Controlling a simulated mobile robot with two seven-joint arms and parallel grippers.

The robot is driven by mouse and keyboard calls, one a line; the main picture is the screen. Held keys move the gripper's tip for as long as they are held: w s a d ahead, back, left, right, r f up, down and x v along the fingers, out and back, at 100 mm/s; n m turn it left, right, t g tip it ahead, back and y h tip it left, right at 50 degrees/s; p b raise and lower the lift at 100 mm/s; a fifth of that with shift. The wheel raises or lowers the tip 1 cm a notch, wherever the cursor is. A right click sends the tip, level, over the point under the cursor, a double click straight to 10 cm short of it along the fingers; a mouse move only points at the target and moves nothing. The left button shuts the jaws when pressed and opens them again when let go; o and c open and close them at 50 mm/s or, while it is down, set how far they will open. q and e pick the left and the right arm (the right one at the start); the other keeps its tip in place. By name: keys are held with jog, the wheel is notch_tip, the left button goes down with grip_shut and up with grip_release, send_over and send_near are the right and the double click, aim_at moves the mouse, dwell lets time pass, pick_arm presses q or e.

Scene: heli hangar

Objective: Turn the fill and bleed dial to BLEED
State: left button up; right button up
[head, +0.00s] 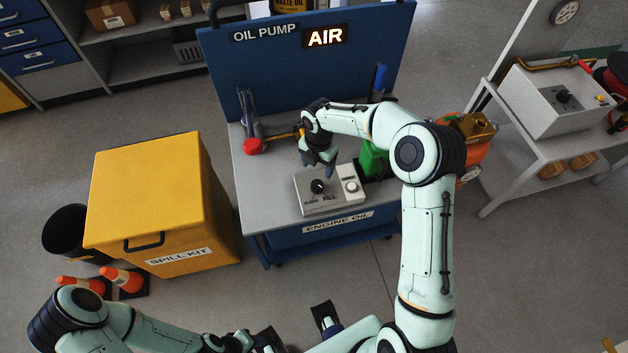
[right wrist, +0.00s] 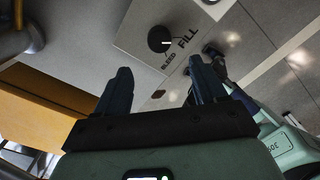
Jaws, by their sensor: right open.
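The fill and bleed dial (head: 318,186) is a round black knob on a light grey box (head: 334,204) on the bench top. It also shows in the right wrist view (right wrist: 159,39), with its white mark toward the word FILL; BLEED is printed to the lower left of FILL there. My right gripper (head: 318,168) points down just above the dial, open and empty. In the right wrist view its two fingers (right wrist: 160,78) stand apart, short of the knob and not touching it. My left gripper (head: 268,340) is low in the head view, partly cut off; its jaw state is unclear.
A blue back panel carries an OIL PUMP label and a lit AIR sign (head: 325,37). A red-knobbed lever (head: 253,146) and a green container (head: 373,160) flank the box. A yellow spill kit bin (head: 155,200) stands left, a grey cart (head: 545,150) right.

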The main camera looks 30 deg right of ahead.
aim_at(317, 184)
notch_tip(317, 184, down, 11)
jog(key=shift+r+b, duration=0.2)
jog(key=shift+b, duration=0.1)
jog(key=c, duration=1.1)
